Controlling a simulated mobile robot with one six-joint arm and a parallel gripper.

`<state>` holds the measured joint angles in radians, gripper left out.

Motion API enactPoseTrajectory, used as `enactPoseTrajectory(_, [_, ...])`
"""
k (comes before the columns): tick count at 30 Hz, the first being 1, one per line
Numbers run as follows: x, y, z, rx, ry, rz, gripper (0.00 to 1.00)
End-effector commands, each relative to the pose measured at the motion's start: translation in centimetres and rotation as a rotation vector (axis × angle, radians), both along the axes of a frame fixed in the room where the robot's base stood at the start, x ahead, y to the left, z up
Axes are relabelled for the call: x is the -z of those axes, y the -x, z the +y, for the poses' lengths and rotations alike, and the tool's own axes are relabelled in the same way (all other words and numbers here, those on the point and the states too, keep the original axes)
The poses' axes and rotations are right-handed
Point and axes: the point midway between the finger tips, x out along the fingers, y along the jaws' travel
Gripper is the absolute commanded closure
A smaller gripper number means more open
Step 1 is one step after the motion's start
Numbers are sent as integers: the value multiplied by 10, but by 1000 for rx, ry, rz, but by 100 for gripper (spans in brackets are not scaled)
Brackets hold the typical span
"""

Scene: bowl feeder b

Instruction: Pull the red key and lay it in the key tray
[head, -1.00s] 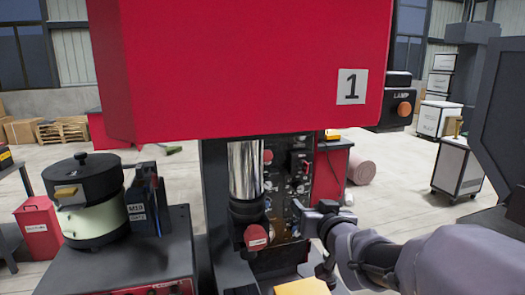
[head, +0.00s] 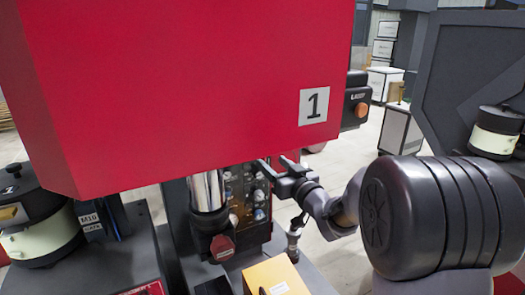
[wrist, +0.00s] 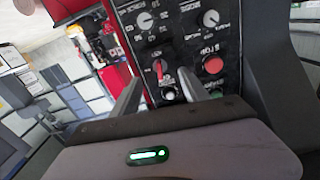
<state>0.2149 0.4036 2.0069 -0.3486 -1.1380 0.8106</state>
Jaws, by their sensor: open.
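A small upright red piece, which looks like the red key (wrist: 159,70), stands out from the black control panel (wrist: 178,45) in the wrist view. My gripper (wrist: 160,90) is open, with one finger on each side of the line toward the red piece. I see no contact between the fingers and it. In the head view my gripper (head: 277,170) is at the right side of the panel (head: 246,192), below the big red housing. The red piece cannot be made out there. I cannot identify the key tray in either view.
The red housing (head: 200,80) overhangs the panel. A chrome cylinder (head: 207,190) and a dark red knob (head: 222,247) are left of my gripper. A yellow box (head: 275,278) is below. A red button (wrist: 213,64) and a pale round knob (wrist: 169,94) are close to the red piece.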

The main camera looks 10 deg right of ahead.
Motion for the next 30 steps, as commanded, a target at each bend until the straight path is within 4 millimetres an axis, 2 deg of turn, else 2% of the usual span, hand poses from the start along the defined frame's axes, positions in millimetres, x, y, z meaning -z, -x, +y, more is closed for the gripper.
enactPoseTrajectory(6, [1,-30,11,-1,-1,0,47])
enactPoseTrajectory(12, [0,-48,16,-1,0,0,47])
enactPoseTrajectory(30, [-1,-53,17,0,-1,0,47])
